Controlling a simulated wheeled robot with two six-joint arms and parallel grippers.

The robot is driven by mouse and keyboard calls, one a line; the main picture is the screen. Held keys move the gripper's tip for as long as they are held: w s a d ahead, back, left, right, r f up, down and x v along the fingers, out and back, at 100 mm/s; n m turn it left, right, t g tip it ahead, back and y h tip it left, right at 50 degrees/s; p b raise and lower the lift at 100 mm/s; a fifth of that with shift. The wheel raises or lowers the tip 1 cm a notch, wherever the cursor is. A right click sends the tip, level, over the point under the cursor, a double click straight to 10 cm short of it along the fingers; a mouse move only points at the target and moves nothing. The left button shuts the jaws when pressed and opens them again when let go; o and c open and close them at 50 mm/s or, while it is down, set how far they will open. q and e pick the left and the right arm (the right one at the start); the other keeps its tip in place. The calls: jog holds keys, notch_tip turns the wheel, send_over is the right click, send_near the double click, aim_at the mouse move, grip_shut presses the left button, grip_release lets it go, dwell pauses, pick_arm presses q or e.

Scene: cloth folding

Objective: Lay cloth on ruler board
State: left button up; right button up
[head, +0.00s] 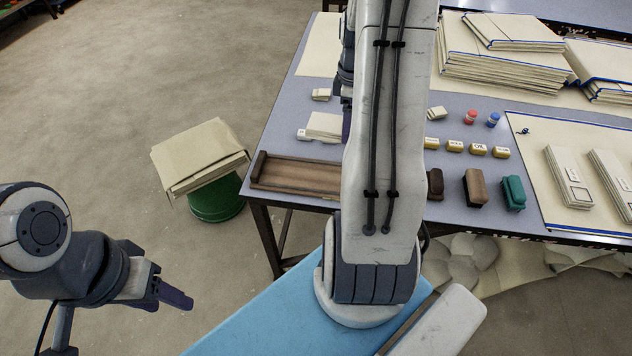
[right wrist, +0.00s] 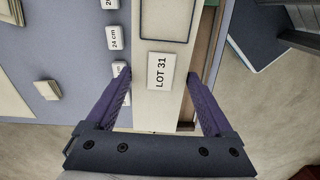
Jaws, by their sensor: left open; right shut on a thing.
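The brown wooden ruler board (head: 298,176), with a raised stop at its left end, lies along the table's near-left edge. A cream folded cloth (head: 324,125) shows just behind it, partly hidden by my right arm. In the right wrist view, the cloth (right wrist: 160,100), labelled LOT 31, is between the purple fingers of my right gripper (right wrist: 160,88), which is shut on it. Brown wood shows along its right side; I cannot tell whether the cloth touches the board. My right gripper is mostly hidden in the head view. My left gripper (head: 174,296) is open and empty over the floor.
White cm labels (right wrist: 113,38) lie left of the cloth in the wrist view. Yellow blocks (head: 455,146), red and blue jars and brown and green blocks (head: 513,193) stand right of my arm. Cloth stacks (head: 490,60) fill the back.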

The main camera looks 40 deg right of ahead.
jog(key=shift+s+d+n, duration=0.4)
jog(key=shift+s+d, duration=0.4)
jog(key=shift+d, duration=0.25)
send_over(317, 176)
notch_tip(317, 176, down, 7)
jog(key=shift+r+b, duration=0.2)
jog(key=shift+b, duration=0.1)
jog(key=shift+f, duration=2.05)
